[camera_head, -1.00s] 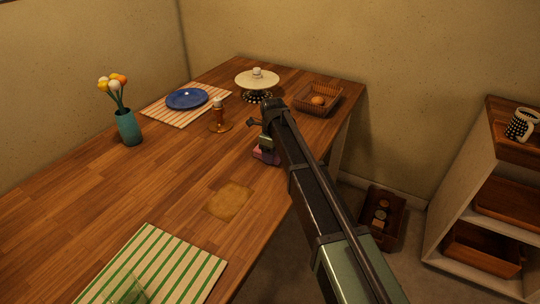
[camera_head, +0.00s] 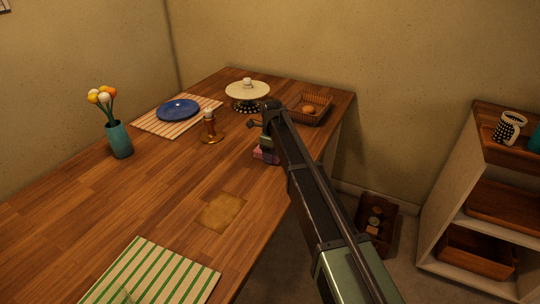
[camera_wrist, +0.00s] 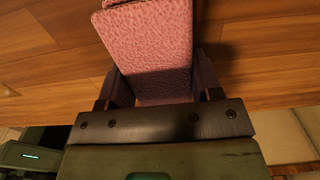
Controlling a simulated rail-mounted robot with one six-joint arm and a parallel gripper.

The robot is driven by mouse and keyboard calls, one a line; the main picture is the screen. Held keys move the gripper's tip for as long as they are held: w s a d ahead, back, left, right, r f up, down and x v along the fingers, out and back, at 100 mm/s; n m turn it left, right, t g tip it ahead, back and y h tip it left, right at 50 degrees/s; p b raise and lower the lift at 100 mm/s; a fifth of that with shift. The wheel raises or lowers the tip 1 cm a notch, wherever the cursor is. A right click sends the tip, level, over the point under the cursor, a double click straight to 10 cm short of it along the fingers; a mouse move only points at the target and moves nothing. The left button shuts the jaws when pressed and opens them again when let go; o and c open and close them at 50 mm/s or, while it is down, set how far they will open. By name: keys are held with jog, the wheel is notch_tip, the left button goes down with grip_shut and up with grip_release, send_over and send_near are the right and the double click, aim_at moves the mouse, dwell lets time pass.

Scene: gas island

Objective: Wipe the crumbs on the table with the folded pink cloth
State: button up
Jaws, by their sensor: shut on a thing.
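The folded pink cloth (camera_wrist: 150,45) is held between the fingers of my gripper (camera_wrist: 160,88) in the wrist view. In the head view my gripper (camera_head: 264,146) is near the table's right edge, mostly behind my own arm, and a small part of the cloth (camera_head: 264,156) shows below it. I cannot tell whether the cloth touches the wood. The wooden table (camera_head: 130,195) has a light brown patch (camera_head: 222,211), which looks like the crumbs, nearer the camera and left of the cloth.
Behind the gripper are a candle holder (camera_head: 210,130), a covered cake stand (camera_head: 247,93) and a wicker basket (camera_head: 305,115). A blue plate (camera_head: 178,110), a flower vase (camera_head: 119,140) and a green-striped mat (camera_head: 155,275) stand left and front. A shelf (camera_head: 455,220) is at right.

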aim_at(263, 171)
jog(key=w, duration=0.1)
jog(key=w+d, duration=0.1)
jog(key=shift+w, duration=0.3)
jog(key=shift+s+d, duration=0.15)
jog(key=shift+d, duration=0.2)
jog(key=shift+s+a, duration=0.3)
jog(key=shift+s, duration=0.45)
jog(key=shift+s+a, duration=0.3)
jog(key=shift+s, duration=0.45)
jog(key=shift+s+a, duration=0.3)
jog(key=shift+s, duration=0.3)
jog(key=shift+s+a, duration=0.3)
jog(key=shift+s, duration=0.35)
jog(key=shift+s+a, duration=0.3)
jog(key=shift+s, duration=0.3)
jog(key=shift+s+a+f, duration=0.1)
jog(key=shift+s+a, duration=0.2)
jog(key=shift+s, duration=0.5)
jog(key=shift+s+a, duration=0.3)
jog(key=shift+s, duration=0.5)
jog(key=shift+w+a, duration=0.1)
